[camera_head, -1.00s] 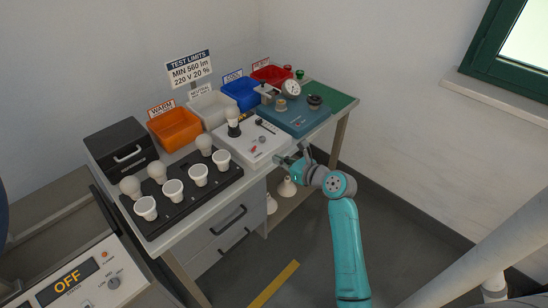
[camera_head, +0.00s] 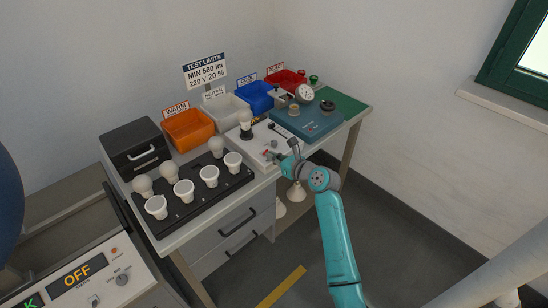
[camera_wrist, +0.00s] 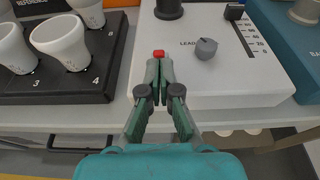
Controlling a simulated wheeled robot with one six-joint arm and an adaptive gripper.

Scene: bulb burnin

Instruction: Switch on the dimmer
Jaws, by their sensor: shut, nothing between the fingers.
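A white box (camera_head: 252,147) with a slider and printed scale, which looks like the dimmer, stands on the bench. In the wrist view the white box (camera_wrist: 230,80) carries a red button (camera_wrist: 158,54), a grey knob (camera_wrist: 206,48) and a black slider handle (camera_wrist: 234,12) beside the scale. My gripper (camera_wrist: 159,68) is shut and empty, its fingertips at the box's front edge just short of the red button. I cannot tell whether they touch it. In the head view my gripper (camera_head: 275,159) reaches the box from the right front.
Orange (camera_head: 187,130), white and blue bins stand behind. Floor lies open right.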

